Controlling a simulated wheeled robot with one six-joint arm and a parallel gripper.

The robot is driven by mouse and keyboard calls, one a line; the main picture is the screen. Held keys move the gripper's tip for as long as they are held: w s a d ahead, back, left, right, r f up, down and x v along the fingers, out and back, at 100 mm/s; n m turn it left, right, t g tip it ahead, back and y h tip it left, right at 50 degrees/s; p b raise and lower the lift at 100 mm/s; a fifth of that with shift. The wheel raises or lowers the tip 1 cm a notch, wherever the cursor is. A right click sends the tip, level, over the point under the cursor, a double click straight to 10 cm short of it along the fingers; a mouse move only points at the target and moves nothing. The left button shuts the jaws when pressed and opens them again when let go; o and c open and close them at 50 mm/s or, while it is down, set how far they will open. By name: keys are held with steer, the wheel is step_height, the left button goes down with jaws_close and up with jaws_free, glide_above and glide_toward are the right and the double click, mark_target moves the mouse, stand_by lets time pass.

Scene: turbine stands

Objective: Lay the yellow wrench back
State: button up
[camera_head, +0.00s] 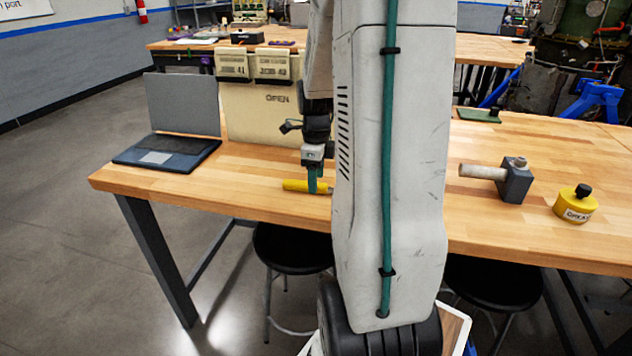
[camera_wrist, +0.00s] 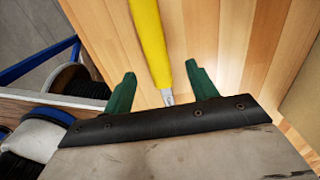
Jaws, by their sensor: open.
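The yellow wrench (camera_head: 300,186) lies on the wooden workbench (camera_head: 250,195) near its front edge, partly hidden behind my gripper and arm. In the wrist view its yellow handle (camera_wrist: 150,40) runs from the top edge down between my fingers, with a bit of grey metal at the lower end. My gripper (camera_head: 313,180) points down at the wrench. Its two green fingers are apart, one on each side of the handle, with gaps showing in the wrist view. I cannot tell how high the fingertips are above the wood.
An open laptop (camera_head: 168,148) stands on the left. A cream case (camera_head: 255,115) marked OPEN stands behind my gripper. A mallet (camera_head: 512,183) and a yellow round container (camera_head: 575,207) stand on the right. Black stools (camera_head: 290,247) are under the front edge.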

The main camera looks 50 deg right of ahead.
steer(key=shift+r, duration=2.3)
